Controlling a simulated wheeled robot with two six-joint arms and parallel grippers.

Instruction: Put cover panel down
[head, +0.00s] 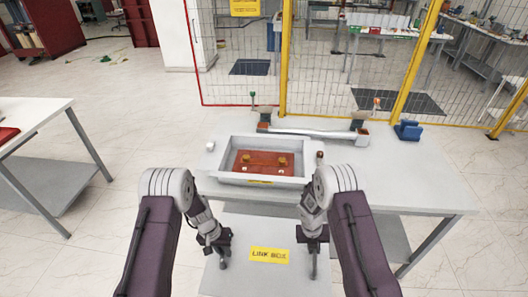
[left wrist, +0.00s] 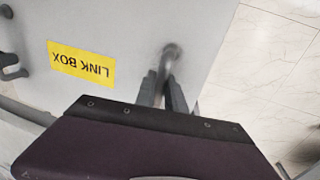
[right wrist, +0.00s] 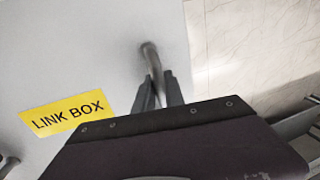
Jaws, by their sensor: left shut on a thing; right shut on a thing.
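The cover panel (head: 265,278) is a flat light-grey plate with a yellow "LINK BOX" label, in front of the table in the head view. It also shows in the left wrist view (left wrist: 130,25) and the right wrist view (right wrist: 90,60). My left gripper (head: 224,258) is shut on the panel's left handle (left wrist: 172,52). My right gripper (head: 314,250) is shut on its right handle (right wrist: 149,55). The open link box (head: 226,176), a grey-white housing with a red-brown inside, sits on the table behind the panel.
The white table (head: 420,185) holds a long bar-like fixture (head: 310,134) at the back and a blue object (head: 407,130) at the right. Bare tabletop lies right of the box. Another table (head: 30,115) stands at the left. A yellow-framed mesh fence is behind.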

